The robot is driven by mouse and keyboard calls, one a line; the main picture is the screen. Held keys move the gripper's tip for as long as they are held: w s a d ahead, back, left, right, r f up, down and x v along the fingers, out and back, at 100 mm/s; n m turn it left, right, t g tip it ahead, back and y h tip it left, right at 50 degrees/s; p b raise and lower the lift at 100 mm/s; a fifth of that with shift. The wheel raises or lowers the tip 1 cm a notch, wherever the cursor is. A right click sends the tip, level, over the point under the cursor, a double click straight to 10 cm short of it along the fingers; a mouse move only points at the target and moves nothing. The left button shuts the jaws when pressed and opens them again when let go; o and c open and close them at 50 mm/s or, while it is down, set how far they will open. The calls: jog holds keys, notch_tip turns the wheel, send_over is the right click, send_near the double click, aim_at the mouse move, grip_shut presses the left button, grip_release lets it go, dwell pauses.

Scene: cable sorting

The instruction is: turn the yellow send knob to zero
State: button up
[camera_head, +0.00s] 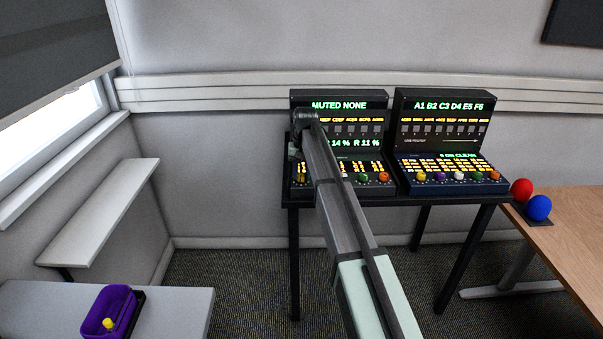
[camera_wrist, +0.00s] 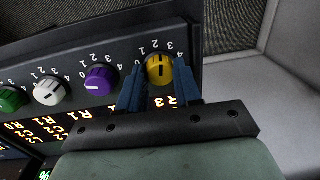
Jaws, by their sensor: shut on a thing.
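The yellow knob (camera_wrist: 159,69) is at the end of a row of knobs on the console front in the wrist view. It has a dark pointer mark, with a printed number scale beside it; I cannot tell the exact reading. My gripper (camera_wrist: 158,76) has its two blue fingers on either side of the yellow knob, shut on it. In the head view my arm reaches to the left end of the left console (camera_head: 345,100), and my wrist and arm hide part of its front. The fingertips are not clear there.
A purple knob (camera_wrist: 99,79) sits close beside one finger, then a white knob (camera_wrist: 48,91) and a green knob (camera_wrist: 10,99). The right console (camera_head: 445,103) has its own knob row. Red (camera_head: 521,190) and blue (camera_head: 539,207) balls are near the wooden desk (camera_head: 570,225).

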aim_at(301, 174)
jog(key=n, duration=0.4)
jog(key=shift+n, duration=0.3)
jog(key=n, duration=0.3)
jog(key=shift+w+n, duration=0.1)
jog(key=shift+n, duration=0.3)
jog(key=n, duration=0.4)
jog(key=shift+g, duration=0.3)
jog(key=shift+a+n+h, duration=0.1)
jog(key=shift+n+h, duration=0.2)
jog(key=shift+n, duration=1.8)
jog(key=o, duration=0.8)
jog(key=shift+c, duration=0.2)
notch_tip(301, 174, up, 14)
jog(key=shift+w, duration=0.35)
jog(key=shift+f, duration=0.1)
